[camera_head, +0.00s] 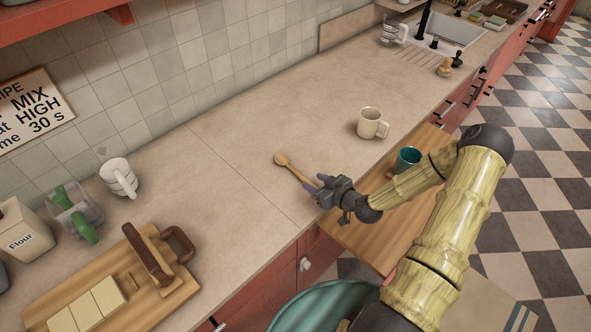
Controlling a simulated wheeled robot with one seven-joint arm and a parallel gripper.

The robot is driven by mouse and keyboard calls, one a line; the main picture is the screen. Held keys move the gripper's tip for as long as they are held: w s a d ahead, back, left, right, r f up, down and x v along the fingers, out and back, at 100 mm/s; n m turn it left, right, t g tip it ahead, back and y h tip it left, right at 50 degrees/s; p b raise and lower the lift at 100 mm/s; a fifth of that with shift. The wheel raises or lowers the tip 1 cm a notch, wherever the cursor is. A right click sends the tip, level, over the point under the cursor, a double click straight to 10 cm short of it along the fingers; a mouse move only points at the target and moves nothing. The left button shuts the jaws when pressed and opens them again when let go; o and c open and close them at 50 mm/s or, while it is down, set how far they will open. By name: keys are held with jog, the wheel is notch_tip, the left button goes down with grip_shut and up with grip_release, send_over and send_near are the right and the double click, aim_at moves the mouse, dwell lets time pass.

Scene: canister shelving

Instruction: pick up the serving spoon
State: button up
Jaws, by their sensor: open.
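The serving spoon (295,171) is wooden and lies flat on the beige counter. Its round bowl points up and left, and its handle runs down and right toward my gripper (319,190). My gripper is open, with its dark fingers at the handle end of the spoon. The far end of the handle is hidden by the fingers, and I cannot tell whether they touch it.
A cream mug (371,124) stands right of the spoon, and a teal cup (406,160) stands on the wooden board (360,236) under my arm. The counter (240,120) behind the spoon is clear.

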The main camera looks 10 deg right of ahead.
aim_at(305, 179)
dwell(0.3)
jog(key=p+x, duration=0.2)
jog(key=x, duration=0.2)
jog(key=shift+a+f+p, duration=0.1)
jog(key=shift+p, duration=0.25)
jog(key=shift+w+a+f, duration=0.25)
jog(key=shift+w+f, duration=0.15)
jog(key=shift+w, duration=0.05)
grip_shut()
